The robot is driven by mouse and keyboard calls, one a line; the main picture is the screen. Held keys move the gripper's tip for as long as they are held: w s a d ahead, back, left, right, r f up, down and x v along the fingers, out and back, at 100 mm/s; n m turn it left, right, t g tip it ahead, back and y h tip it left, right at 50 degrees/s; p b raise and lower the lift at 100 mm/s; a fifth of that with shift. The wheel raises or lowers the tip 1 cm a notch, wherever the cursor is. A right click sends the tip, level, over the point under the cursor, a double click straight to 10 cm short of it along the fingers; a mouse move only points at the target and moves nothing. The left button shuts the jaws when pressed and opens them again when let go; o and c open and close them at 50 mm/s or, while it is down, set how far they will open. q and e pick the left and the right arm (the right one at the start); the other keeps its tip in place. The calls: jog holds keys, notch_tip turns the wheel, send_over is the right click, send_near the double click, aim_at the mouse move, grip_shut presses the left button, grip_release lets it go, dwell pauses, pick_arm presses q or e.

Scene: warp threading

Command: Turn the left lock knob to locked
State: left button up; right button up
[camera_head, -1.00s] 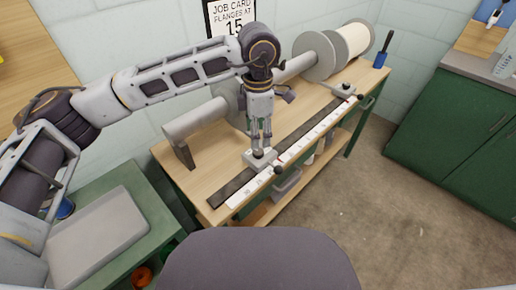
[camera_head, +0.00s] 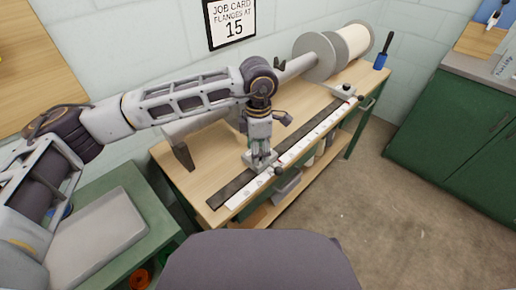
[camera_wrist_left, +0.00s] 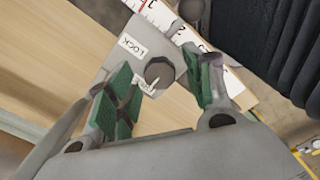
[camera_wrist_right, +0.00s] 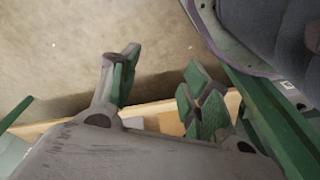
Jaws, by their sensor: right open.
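The left lock knob (camera_wrist_left: 159,73) is a dark round knob with a white pointer line on a grey block (camera_wrist_left: 118,72). The pointer is directed down and slightly left, toward a small, partly hidden label; the LOCK label (camera_wrist_left: 132,45) is at the upper left. My left gripper (camera_wrist_left: 165,92) is open, with its green-padded fingers on either side of the knob; a gap shows on the left, and contact on the right is unclear. In the head view the left gripper (camera_head: 262,158) points down over this block on the ruled rail. My right gripper (camera_wrist_right: 160,88) is open and empty, above the floor and a wooden edge.
The wooden bench (camera_head: 205,178) carries a white ruler (camera_head: 300,145), a second clamp block (camera_head: 345,91) at the rail's far end, and a large spool (camera_head: 355,40). A grey tray (camera_head: 95,235) is at left.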

pick_arm(q)
jog(key=c, duration=0.9)
jog(key=shift+c, duration=0.2)
